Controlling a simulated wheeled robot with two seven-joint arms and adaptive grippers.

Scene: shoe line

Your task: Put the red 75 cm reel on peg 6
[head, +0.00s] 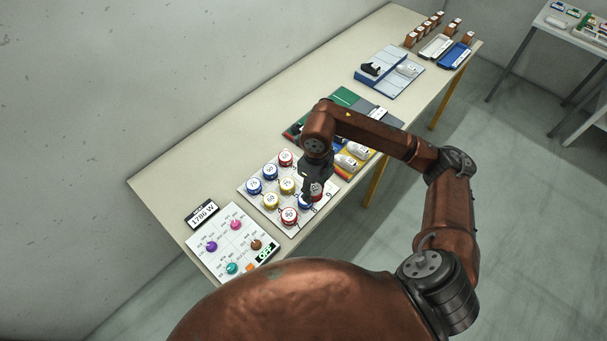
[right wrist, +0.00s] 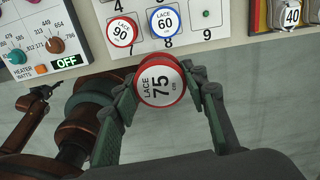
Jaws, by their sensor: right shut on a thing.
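The red reel marked LACE 75 cm (right wrist: 160,80) is between the fingers of my right gripper (right wrist: 165,90). In the head view, the held reel (head: 316,188) is partly covered by the gripper (head: 314,190), above the board's right side. The white peg board (head: 246,189) carries several red, blue and yellow reels. In the wrist view, peg 9 (right wrist: 206,14) is bare and green. Peg 6 cannot be made out; the gripper and arm cover that part of the board in the head view. My left gripper is not in view.
On the board's near row stand a red 90 reel (right wrist: 122,31) and a blue 60 reel (right wrist: 164,22). A heater panel (head: 216,244) with knobs lies to the left. Shoe trays (head: 358,152) lie just beyond my arm. The table's front edge is close by.

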